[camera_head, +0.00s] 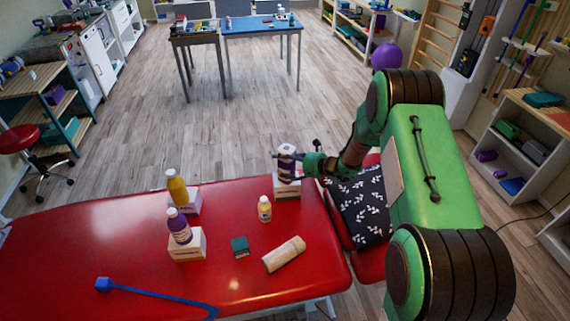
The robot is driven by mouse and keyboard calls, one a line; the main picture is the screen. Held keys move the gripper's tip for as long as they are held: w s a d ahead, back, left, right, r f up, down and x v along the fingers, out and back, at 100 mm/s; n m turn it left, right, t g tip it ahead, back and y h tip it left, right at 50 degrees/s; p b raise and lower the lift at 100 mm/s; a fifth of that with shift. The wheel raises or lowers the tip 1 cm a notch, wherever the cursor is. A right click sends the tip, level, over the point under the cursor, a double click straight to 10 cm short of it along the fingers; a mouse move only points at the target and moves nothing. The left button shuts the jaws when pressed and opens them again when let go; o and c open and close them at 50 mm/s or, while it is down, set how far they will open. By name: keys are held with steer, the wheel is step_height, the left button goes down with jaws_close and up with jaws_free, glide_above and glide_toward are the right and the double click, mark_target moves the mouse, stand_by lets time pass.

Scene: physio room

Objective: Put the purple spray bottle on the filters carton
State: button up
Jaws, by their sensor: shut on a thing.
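My gripper (286,156), at the far right corner of the red treatment table (120,262), is shut on a white-topped bottle (287,148). The fingers hide much of this bottle, and I cannot tell for sure that it is the purple spray bottle. It is upright at a white carton (288,190); I cannot tell whether it touches the carton's top. A purple bottle with a pale cap (180,230) stands on another white carton (187,246) at left. A yellow bottle (177,187) stands on a third carton (190,202). The carton labels are too small to read.
A small yellow bottle with a white cap (265,209), a teal box (240,247), a cream roll (284,254) and a blue hooked rod (160,295) lie or stand on the table. A patterned dark cushion (362,205) is right of my gripper. The table's left part is clear.

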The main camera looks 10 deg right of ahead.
steer(key=shift+f, duration=0.1)
steer(key=o, duration=1.6)
steer(key=shift+c, duration=0.2)
steer(key=shift+d+r, duration=0.1)
steer(key=shift+r, duration=0.1)
steer(key=p+v, duration=0.1)
steer(key=v, duration=1)
steer(key=shift+s+d, duration=0.25)
steer(key=shift+s, duration=0.05)
steer(key=shift+r, duration=0.15)
